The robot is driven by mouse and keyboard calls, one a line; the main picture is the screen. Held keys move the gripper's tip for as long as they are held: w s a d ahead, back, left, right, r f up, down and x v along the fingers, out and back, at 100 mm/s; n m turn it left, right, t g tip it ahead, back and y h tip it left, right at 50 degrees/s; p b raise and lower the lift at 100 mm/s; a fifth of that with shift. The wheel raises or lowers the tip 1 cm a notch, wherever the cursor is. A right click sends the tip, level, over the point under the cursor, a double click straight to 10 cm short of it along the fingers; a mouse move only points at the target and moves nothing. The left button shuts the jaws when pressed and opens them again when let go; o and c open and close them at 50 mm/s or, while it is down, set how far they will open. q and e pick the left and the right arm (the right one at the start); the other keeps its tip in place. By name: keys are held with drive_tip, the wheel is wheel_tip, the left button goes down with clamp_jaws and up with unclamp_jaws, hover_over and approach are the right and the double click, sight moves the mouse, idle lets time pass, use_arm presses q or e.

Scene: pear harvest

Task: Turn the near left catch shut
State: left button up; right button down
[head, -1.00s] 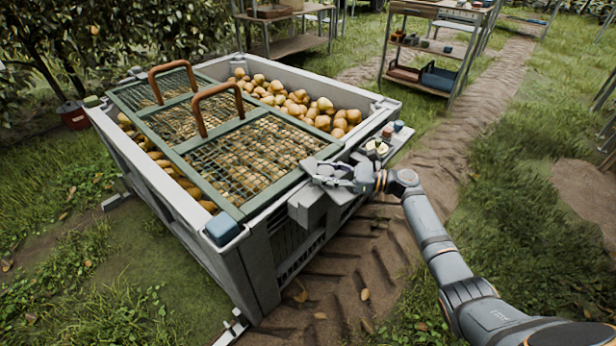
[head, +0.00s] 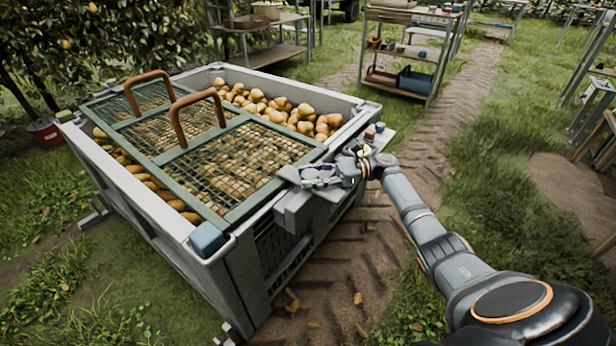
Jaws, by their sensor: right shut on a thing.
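A grey bin (head: 160,212) full of pears (head: 285,108) carries a green-framed mesh lid (head: 235,165) with two brown handles (head: 180,118). My right gripper (head: 308,178) is at the right end of the lid's near edge, by the bin's rim. It is shut on a small piece there, which looks like a catch. The fingers hide most of this piece, so I cannot tell how far it is turned. My left gripper is not in view.
Small items stand on a side ledge (head: 384,138) behind my right wrist. Shelves (head: 412,60) stand behind. Grass and a dirt track surround the bin.

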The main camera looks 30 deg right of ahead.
drive_tip(key=c, duration=0.7)
unclamp_jaws()
drive_tip(key=shift+o, duration=0.2)
drive_tip(key=v, duration=1.2)
